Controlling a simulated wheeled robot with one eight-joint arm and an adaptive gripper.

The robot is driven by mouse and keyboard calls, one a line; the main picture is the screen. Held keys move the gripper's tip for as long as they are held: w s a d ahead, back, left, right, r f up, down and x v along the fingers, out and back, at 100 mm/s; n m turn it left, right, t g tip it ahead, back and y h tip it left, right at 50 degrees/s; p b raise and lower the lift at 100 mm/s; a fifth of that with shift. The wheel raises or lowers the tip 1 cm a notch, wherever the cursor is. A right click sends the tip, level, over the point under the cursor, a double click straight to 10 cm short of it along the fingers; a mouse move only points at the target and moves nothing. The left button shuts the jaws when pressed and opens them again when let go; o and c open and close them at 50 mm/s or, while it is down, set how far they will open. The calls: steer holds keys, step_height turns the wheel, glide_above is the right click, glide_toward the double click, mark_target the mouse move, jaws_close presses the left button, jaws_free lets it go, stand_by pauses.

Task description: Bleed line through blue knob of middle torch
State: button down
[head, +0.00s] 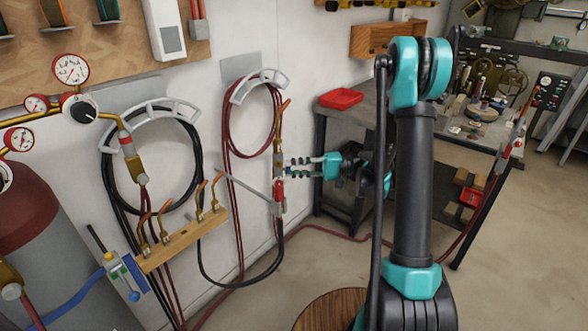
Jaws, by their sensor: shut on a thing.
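The middle torch (278,190) stands upright in a grey bracket arm on the wall, with a brass upper body, a copper tip and a red lower part. My gripper (288,168) reaches it from the right, with its fingertips against the valve part just above the red part. Another torch (133,158) hangs at the left by the gauges. A third torch (517,135) stands at the far right by the bench.
A wooden rack (182,243) with several copper tips juts from the wall at lower left. Hose coils hang on wall hooks (258,82), and a dark hose loops below the middle torch. A workbench (350,112) with a red tray (341,98) stands behind my gripper.

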stand_by(0.3)
steer(key=c, duration=1.3)
jaws_free()
steer(key=shift+c, duration=0.2)
steer(key=w+d, duration=0.1)
steer(key=d, duration=1.1)
steer(key=shift+w, duration=0.15)
steer(key=shift+a, duration=0.1)
